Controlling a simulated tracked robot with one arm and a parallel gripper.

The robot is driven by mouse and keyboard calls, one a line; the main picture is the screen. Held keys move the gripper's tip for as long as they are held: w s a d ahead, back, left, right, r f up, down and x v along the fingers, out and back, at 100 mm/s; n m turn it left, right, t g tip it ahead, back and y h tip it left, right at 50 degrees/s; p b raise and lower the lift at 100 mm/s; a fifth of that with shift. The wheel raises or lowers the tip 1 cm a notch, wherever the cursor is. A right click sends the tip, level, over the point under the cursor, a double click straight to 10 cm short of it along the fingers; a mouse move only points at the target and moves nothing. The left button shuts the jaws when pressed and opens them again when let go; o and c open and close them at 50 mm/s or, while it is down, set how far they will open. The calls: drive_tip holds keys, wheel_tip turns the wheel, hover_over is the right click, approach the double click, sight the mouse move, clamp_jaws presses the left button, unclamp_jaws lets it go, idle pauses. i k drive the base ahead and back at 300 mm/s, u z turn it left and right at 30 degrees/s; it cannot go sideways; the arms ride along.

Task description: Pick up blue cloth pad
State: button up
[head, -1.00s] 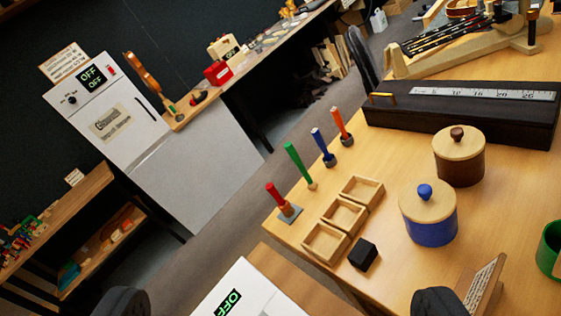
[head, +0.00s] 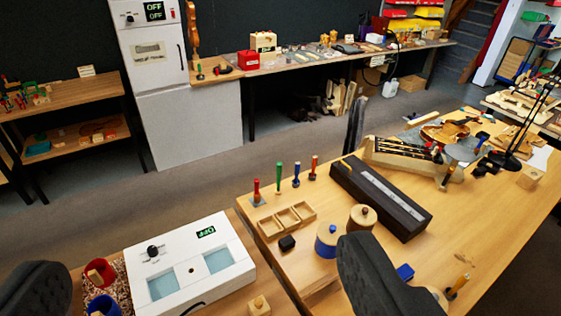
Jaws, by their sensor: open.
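My gripper (head: 204,262) is open and empty, its two dark padded fingers at the lower left and lower right of the head view. The right finger hides part of the bench. Neither item is between the fingers.
A white box with two windows (head: 190,265) stands between the fingers. The wooden bench (head: 480,235) holds a blue lidded pot (head: 327,240), a brown lidded pot (head: 361,218), a long black box (head: 382,198), small trays and upright coloured handles. Grey floor (head: 215,172) is open beyond.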

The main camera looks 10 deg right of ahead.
sight(407, 272)
drive_tip(key=z, duration=1)
drive_tip(key=k, duration=0.55)
drive_tip(key=z, duration=0.45)
drive_tip(key=i, duration=1.8)
drive_tip(key=u, duration=0.7)
